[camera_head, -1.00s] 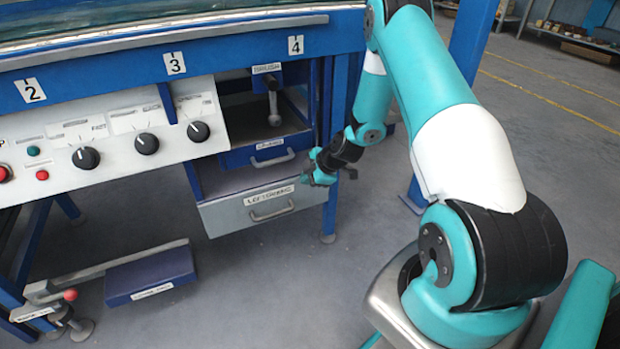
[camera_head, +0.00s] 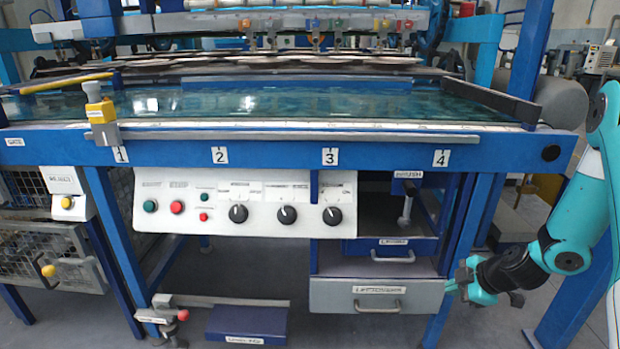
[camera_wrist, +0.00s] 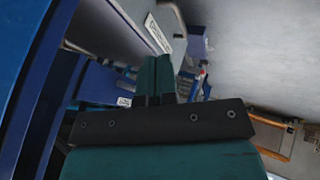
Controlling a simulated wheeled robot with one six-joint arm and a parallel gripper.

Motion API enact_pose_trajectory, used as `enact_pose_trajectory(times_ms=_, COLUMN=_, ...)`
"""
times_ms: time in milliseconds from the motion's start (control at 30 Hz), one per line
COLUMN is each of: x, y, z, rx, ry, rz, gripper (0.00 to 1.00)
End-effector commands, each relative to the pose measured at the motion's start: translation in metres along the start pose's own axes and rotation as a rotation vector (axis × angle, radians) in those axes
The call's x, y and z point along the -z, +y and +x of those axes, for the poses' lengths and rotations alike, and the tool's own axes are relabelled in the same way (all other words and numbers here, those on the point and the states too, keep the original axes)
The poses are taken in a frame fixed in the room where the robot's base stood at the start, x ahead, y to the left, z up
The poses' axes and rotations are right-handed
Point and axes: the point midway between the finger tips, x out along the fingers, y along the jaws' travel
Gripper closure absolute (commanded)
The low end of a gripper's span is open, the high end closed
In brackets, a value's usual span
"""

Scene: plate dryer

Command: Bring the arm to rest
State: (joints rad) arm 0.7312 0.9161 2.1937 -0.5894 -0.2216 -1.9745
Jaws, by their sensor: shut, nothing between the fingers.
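My arm (camera_head: 578,225) reaches in from the right edge of the head view, bent at the elbow. My gripper (camera_head: 452,286) is at the right end of the grey lower drawer (camera_head: 345,297), pointing left; I cannot tell whether it touches the drawer. In the wrist view my gripper (camera_wrist: 156,72) shows two dark green fingers pressed together with nothing between them. The labelled grey drawer front (camera_wrist: 166,30) lies just beyond the fingertips there.
The blue dryer frame (camera_head: 380,150) stands in front of me, with the control panel (camera_head: 260,205) left of the drawers. A blue pedal (camera_head: 247,322) is low on the floor. A blue leg (camera_head: 480,225) stands close to my gripper.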

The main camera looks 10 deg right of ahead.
Motion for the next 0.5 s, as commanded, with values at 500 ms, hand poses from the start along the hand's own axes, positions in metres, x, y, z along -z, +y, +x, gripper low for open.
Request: enact_pose_trajectory(times_ms=500, x=0.262, y=-0.050, z=-0.120, rx=0.381, ry=0.022, rz=0.328, gripper=1.00)
